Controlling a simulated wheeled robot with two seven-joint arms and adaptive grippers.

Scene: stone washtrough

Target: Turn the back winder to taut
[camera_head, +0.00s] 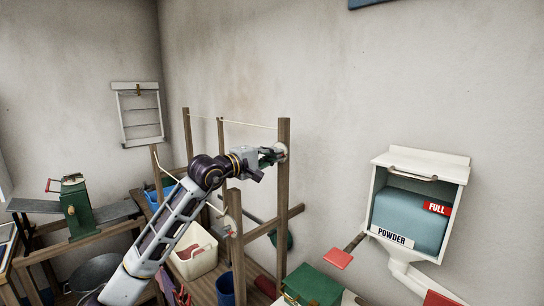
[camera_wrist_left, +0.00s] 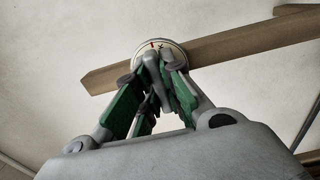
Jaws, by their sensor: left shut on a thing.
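The back winder (camera_head: 283,150) is a pale round disc on the tall back wooden post, partly hidden by my gripper. In the left wrist view its white dial (camera_wrist_left: 146,46) shows a small red mark and a dark cross at the top. My left gripper (camera_head: 271,157) is at the winder, its green-padded fingers (camera_wrist_left: 155,72) shut on the winder's grey grip in front of the dial. A thin back line (camera_head: 248,124) runs nearly straight between the back posts. A front winder (camera_head: 231,228) with some red sits on the shorter front post. My right gripper is not in view.
A white powder box (camera_head: 461,174) hangs on the right wall. A white basket (camera_head: 197,262), a blue bucket (camera_head: 225,289) and a green box (camera_head: 313,285) stand low around the frame. A green mangle (camera_head: 77,210) is at left. Open air lies above the posts.

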